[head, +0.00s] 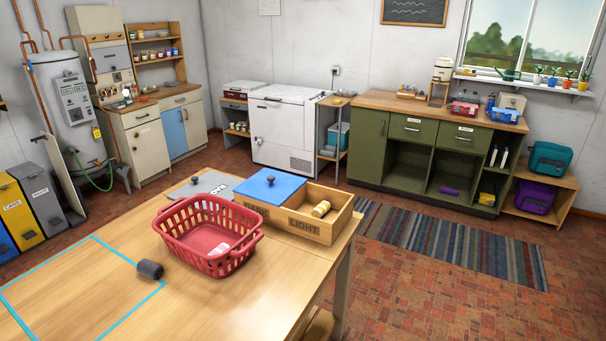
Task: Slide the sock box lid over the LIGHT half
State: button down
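The wooden sock box (304,228) stands near the table's far right corner, with a half marked LIGHT on the right and a half whose label, partly hidden by the basket, seems to read DARK on the left. Its blue lid (270,187), with a small dark knob, lies over the left half. The LIGHT half is uncovered, and a pale yellow and white roll (321,209), perhaps a rolled sock, lies in it. My gripper is not in view.
A red basket (207,227) stands close in front of the box's left half, with a whitish item inside. A dark grey roll (149,269) lies near the blue tape outline (92,238). A grey flat piece (208,183) lies behind the basket. The table's front is clear.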

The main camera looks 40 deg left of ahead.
aim_at(268, 186)
jog(key=u, duration=0.1)
jog(key=i, duration=0.65)
jog(key=u, duration=0.35)
jog(key=i, duration=1.4)
jog(key=u, duration=1.6)
jog(key=i, duration=0.9)
jog(key=u, duration=0.95)
